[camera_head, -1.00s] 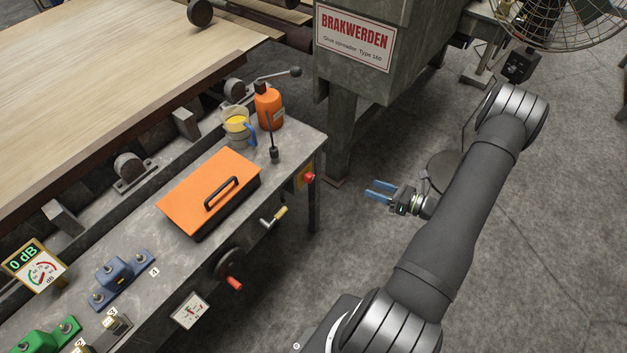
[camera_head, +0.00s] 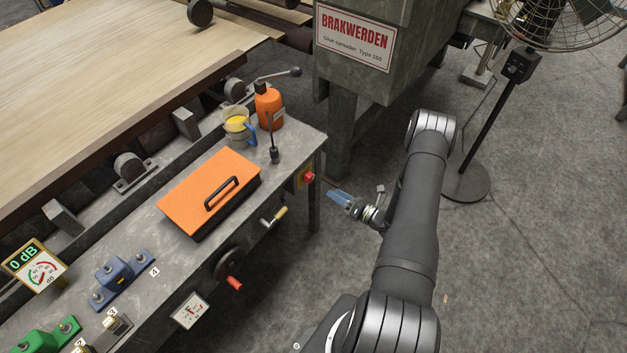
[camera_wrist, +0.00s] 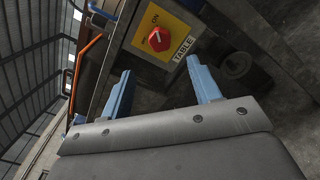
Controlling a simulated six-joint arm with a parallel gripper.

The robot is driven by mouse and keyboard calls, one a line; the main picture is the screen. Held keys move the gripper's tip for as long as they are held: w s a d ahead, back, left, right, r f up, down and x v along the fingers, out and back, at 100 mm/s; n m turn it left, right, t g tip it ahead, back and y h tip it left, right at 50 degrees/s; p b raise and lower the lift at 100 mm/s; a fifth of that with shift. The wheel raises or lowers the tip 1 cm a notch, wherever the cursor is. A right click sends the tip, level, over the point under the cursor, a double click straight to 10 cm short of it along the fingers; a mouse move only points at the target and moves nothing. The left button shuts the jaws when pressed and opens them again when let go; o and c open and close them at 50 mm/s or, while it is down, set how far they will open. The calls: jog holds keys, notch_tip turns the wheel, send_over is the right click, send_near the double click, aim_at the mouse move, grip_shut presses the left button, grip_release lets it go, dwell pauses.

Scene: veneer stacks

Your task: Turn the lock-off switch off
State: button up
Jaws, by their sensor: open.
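The lock-off switch is a red rotary knob (camera_wrist: 159,39) on a yellow plate (camera_wrist: 170,22) marked "ON" and "TABLE" in the wrist view. A pale pointer line shows on the knob; its exact setting is hard to read. In the head view the red knob (camera_head: 308,177) sits on the end of the grey bench, near its right corner. My gripper (camera_head: 334,195) is just right of the knob and apart from it, with blue fingers pointing toward the bench. In the wrist view my gripper (camera_wrist: 162,88) is open and empty, with the knob ahead between and beyond the fingertips.
The bench (camera_head: 300,140) carries an orange lidded box (camera_head: 195,200), an orange bottle (camera_head: 268,107) and a yellow-filled jug (camera_head: 237,124). A fan stand (camera_head: 490,125) is at the right; floor between is clear.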

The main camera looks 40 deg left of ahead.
aim_at(312, 179)
jog(key=a, duration=1)
jog(key=shift+a, duration=0.35)
jog(key=c, duration=1)
